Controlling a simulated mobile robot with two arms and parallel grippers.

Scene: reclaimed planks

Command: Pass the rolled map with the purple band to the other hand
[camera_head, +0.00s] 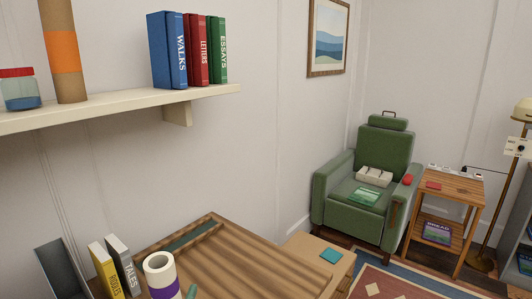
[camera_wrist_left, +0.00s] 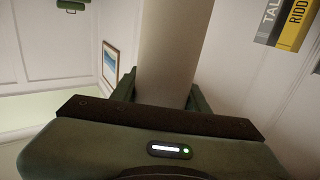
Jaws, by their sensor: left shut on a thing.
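The rolled map with the purple band (camera_head: 160,270) stands upright at the bottom of the head view, a pale tube with an open top and a purple band lower down. Its lower part is cut off by the frame edge. In the left wrist view the tube (camera_wrist_left: 174,45) rises between the fingers of my left gripper (camera_wrist_left: 162,95), which is shut on it. The purple band does not show there. My right gripper is in neither view.
A slatted wooden surface (camera_head: 235,262) lies beside the map. Grey and yellow books (camera_head: 117,262) stand left of it. A wall shelf (camera_head: 120,108) above holds a jar (camera_head: 20,90), an orange-banded roll (camera_head: 63,50) and books. A green armchair (camera_head: 340,195) stands further back.

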